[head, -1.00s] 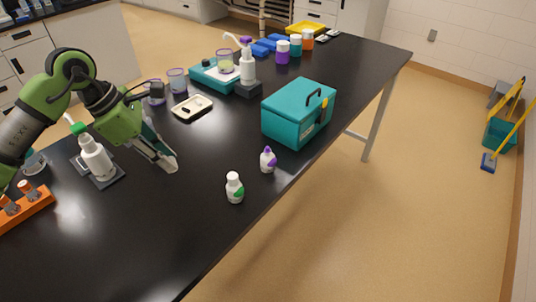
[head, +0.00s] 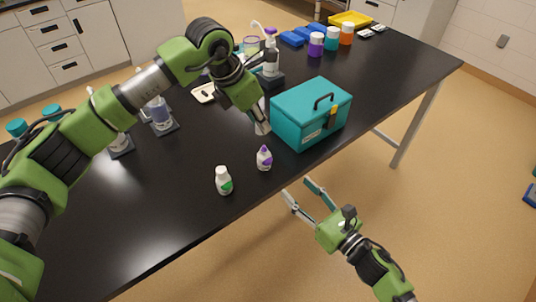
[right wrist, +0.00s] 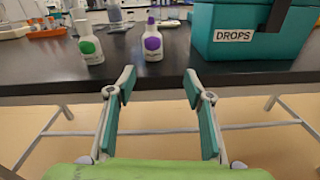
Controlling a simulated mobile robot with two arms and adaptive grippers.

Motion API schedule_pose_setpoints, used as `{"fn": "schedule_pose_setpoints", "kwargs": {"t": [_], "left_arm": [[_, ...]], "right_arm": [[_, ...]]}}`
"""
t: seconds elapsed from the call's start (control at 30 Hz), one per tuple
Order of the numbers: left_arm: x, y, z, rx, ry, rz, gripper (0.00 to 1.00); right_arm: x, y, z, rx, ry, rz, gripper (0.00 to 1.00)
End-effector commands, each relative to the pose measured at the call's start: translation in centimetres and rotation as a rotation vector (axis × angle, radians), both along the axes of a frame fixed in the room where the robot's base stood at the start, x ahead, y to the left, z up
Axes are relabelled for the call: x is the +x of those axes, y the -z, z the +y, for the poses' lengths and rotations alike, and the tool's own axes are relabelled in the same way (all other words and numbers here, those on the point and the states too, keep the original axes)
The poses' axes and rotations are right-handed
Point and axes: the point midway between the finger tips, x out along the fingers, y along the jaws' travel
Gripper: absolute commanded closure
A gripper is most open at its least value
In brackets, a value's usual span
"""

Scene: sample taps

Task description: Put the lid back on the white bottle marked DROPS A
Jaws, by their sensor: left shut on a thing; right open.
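A white bottle with a green label (head: 223,181) stands upright near the table's front edge; it also shows in the right wrist view (right wrist: 90,42). A white bottle with a purple label and purple top (head: 264,159) stands to its right, also in the right wrist view (right wrist: 152,42). Their lettering is too small to read. My left gripper (head: 262,128) is shut beside the teal box's left side, above and behind the purple-marked bottle; what it holds is hidden. My right gripper (head: 297,188) is open and empty off the front edge; its fingers point at the table (right wrist: 160,82).
The teal box (head: 297,125) with a handle and a DROPS label (right wrist: 233,35) stands right of the bottles. Pump bottles, a small tray (head: 204,93) and coloured jars (head: 331,39) stand farther back. The black table (head: 165,205) is clear left of the green-marked bottle.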

Motion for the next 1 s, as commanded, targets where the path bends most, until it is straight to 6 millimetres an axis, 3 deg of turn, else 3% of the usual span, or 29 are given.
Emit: {"fn": "schedule_pose_setpoints", "kwargs": {"t": [0.03, 0.17, 0.57, 0.77, 1.0], "left_arm": [[0.1, -0.2, -0.4, 0.000, -0.006, -0.001, 0.87], [0.2, -0.2, -0.9, -0.001, -0.014, -0.001, 0.87], [0.1, -0.2, -0.9, 0.000, -0.014, 0.000, 0.87], [0.1, -0.1, -0.9, 0.000, -0.014, 0.000, 0.87], [0.1, -0.1, -0.9, 0.000, -0.014, 0.000, 0.87]], "right_arm": [[-0.2, -1.0, 0.4, -0.027, -0.016, -0.038, 0.53], [-0.4, -2.1, 0.9, -0.064, -0.036, -0.089, 0.53], [-0.2, -2.2, 1.1, -0.067, -0.036, -0.094, 0.53], [1.6, -2.3, 2.4, -0.065, -0.036, -0.095, 0.53], [5.2, -2.3, 5.1, -0.066, -0.035, -0.094, 0.53]]}}
